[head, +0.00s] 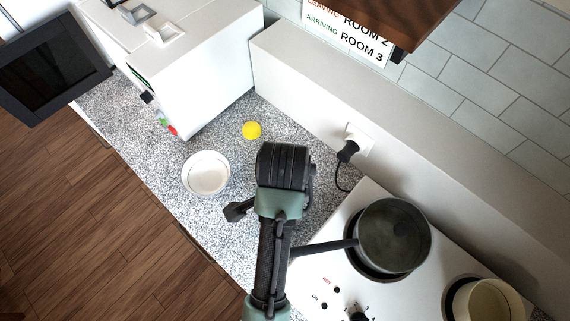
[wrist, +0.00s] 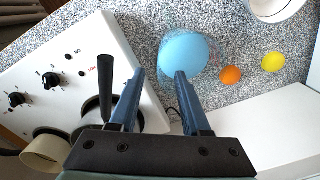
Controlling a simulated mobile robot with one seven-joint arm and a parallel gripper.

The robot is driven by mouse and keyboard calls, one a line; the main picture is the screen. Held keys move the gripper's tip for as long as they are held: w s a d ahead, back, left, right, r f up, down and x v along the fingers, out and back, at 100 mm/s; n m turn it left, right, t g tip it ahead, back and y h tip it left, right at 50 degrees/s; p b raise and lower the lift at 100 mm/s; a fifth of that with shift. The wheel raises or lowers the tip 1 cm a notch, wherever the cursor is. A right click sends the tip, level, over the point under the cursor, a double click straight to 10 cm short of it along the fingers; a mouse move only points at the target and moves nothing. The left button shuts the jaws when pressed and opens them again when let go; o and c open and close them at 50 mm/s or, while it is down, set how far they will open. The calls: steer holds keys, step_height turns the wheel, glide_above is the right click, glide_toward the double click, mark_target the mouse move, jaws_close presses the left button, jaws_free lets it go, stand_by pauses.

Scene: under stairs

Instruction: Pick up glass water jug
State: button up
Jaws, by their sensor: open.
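A light blue rounded thing (wrist: 184,52) stands on the speckled counter in the wrist view. Faint clear edges show around it, so it looks like the glass water jug, seen from above; its handle cannot be made out. My gripper (wrist: 160,74) is open and empty, its two blue fingers pointing at the counter. The blue thing lies just beyond the fingertips, mostly toward the right finger, which overlaps its lower edge in the picture. I cannot tell whether they touch. In the head view my arm hides the jug.
An orange ball (wrist: 231,75) and a yellow ball (wrist: 273,62) lie right of the jug. A white bowl (head: 206,174) stands near the counter's front edge. A stove with a pot (head: 394,236) is close by, its handle near my arm. A plugged socket (head: 352,143) is on the back ledge.

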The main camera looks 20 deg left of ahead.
steer(key=shift+a+f+p, duration=0.1)
steer(key=shift+f+p, duration=0.45)
steer(key=shift+f, duration=5.85)
steer(key=shift+s, duration=0.1)
jaws_close()
steer(key=shift+r, duration=0.15)
